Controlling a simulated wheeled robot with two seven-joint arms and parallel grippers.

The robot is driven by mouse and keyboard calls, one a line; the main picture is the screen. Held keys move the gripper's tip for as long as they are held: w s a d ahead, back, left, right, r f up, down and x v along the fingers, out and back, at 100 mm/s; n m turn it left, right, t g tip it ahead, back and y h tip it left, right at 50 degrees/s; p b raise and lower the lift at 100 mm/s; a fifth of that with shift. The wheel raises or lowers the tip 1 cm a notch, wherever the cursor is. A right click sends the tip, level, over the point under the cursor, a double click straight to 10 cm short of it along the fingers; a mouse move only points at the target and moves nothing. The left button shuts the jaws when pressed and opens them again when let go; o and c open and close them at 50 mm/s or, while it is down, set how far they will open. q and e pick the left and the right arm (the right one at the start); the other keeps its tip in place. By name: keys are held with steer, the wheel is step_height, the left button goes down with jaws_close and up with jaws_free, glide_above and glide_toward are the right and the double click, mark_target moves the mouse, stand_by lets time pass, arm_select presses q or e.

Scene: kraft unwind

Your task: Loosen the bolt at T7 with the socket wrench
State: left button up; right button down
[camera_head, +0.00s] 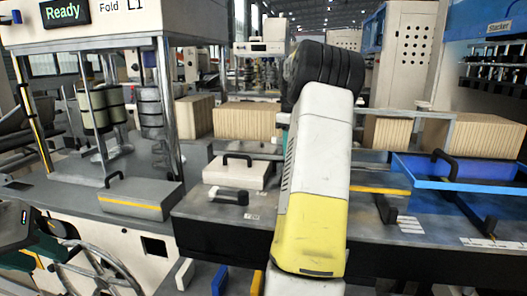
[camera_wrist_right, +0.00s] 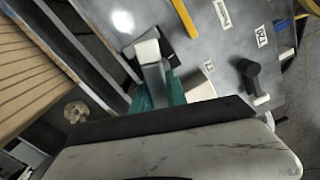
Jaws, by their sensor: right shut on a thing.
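My right gripper (camera_wrist_right: 158,88) has green fingers and is shut on a grey, white-ended piece (camera_wrist_right: 147,52) in the right wrist view; I cannot tell if this is the socket wrench. A black-and-white handle (camera_head: 228,195) is on the grey deck; a black handle (camera_wrist_right: 250,75) shows in the right wrist view.
The handwheel (camera_head: 100,275) is at the lower left. A grey box with a yellow stripe (camera_head: 140,197) and a pale box with a black handle (camera_head: 238,172) stand on the deck. A blue tray (camera_head: 460,186) is at right. Stacked brown sheets (camera_head: 246,117) stand behind.

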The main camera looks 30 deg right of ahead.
steer(key=shift+r, duration=2.3)
steer(key=shift+s+a, duration=0.1)
